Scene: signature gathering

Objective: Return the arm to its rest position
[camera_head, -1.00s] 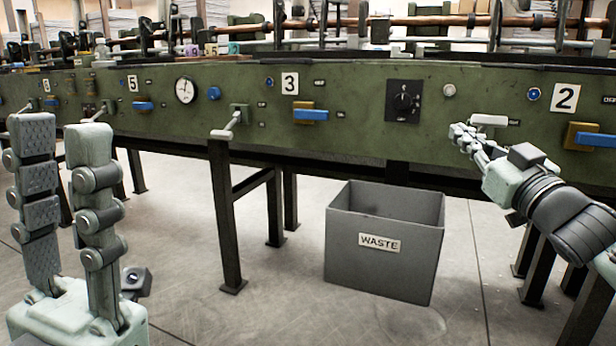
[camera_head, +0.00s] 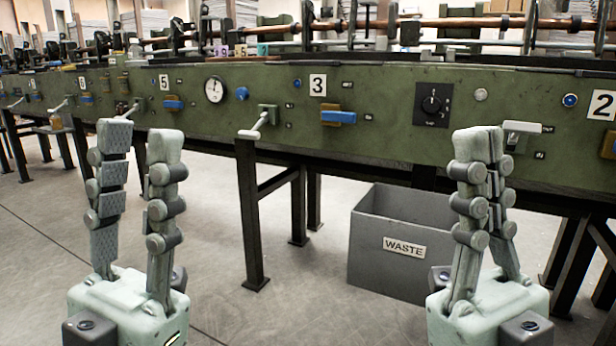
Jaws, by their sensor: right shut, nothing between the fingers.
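My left gripper (camera_head: 139,140) stands upright at the lower left, its two fingers spread wide with nothing between them. My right gripper (camera_head: 480,145) stands upright at the lower right, its fingers together and holding nothing. Both are in front of the long green machine panel (camera_head: 380,150), apart from it as far as the view shows. The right gripper overlaps the waste bin's right side and sits just below and left of a white lever (camera_head: 522,130) in the picture.
A grey waste bin (camera_head: 372,245) stands on the floor under the panel. Dark table legs (camera_head: 248,215) support the machine. The panel carries a dial (camera_head: 432,104), a gauge (camera_head: 214,90), another white lever (camera_head: 255,127) and a blue handle (camera_head: 338,117).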

